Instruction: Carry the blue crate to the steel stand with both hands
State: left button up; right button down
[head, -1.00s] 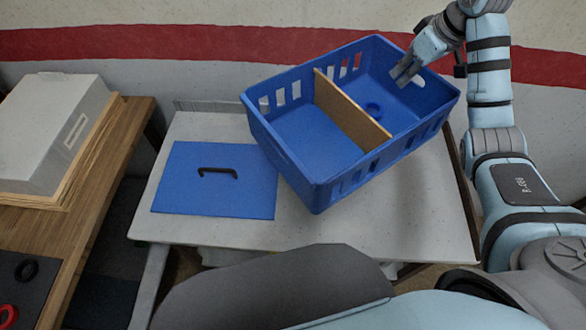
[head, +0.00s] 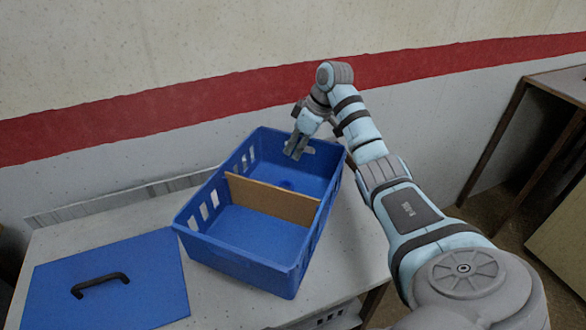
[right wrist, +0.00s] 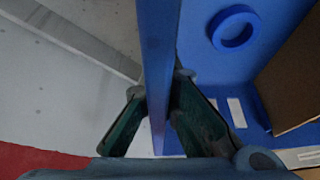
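The blue crate (head: 245,258) is open-topped with slotted walls and a tan divider (head: 272,200) across it. It appears to rest on a pale speckled tabletop (head: 345,262), standing at an angle. My right gripper (head: 297,147) is at the crate's far end wall, beside its handle slot. In the right wrist view, the crate's wall (right wrist: 161,60) runs between my right fingers (right wrist: 158,100), one on each side and appearing closed against it. My left gripper is not in view. I cannot tell which surface is the steel stand.
A flat blue lid (head: 125,302) with a black handle (head: 100,284) lies left of the crate. A blue ring (right wrist: 234,28) lies inside the crate. A low lip (head: 120,205) edges the tabletop's back, near the wall. A dark-legged table (head: 560,84) and a cream cabinet (head: 565,245) stand right.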

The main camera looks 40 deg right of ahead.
aim_at(313, 139)
notch_tip(313, 139, down, 6)
jog(key=shift+a+f+b, duration=0.15)
jog(key=shift+f+b, duration=0.1)
jog(key=shift+b, duration=0.3)
jog(key=shift+f, duration=0.1)
jog(key=c, duration=1.8)
grip_release()
jog(key=p+v, duration=0.2)
jog(key=v, duration=1)
jog(key=shift+s, duration=0.15)
